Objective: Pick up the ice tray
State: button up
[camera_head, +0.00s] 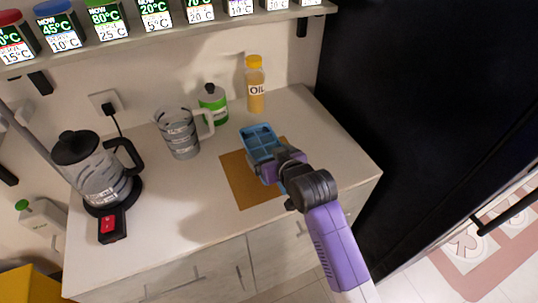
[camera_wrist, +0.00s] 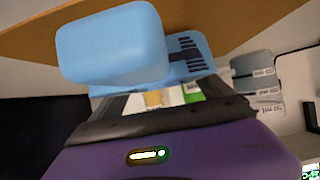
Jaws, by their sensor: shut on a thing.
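The blue ice tray (camera_head: 259,139) is over the brown board on the counter, its far end showing beyond my gripper (camera_head: 277,165). My gripper is shut on the ice tray at its near part; the fingers are mostly hidden in the head view. In the wrist view a light blue rounded block of the tray (camera_wrist: 110,45) fills the upper left, close in front of my gripper (camera_wrist: 160,95). I cannot tell whether the tray touches the board.
The brown board (camera_head: 240,187) lies on the white counter (camera_head: 180,226). Behind stand an oil bottle (camera_head: 255,90), a green-and-white container (camera_head: 213,104) and a grey pitcher (camera_head: 180,135). A kettle (camera_head: 98,170) stands left. A shelf of temperature displays (camera_head: 155,15) hangs above. A dark cabinet (camera_head: 400,80) is right.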

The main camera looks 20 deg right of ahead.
notch_tip(320, 180, up, 20)
jog(key=shift+f, duration=0.2)
dwell(0.9)
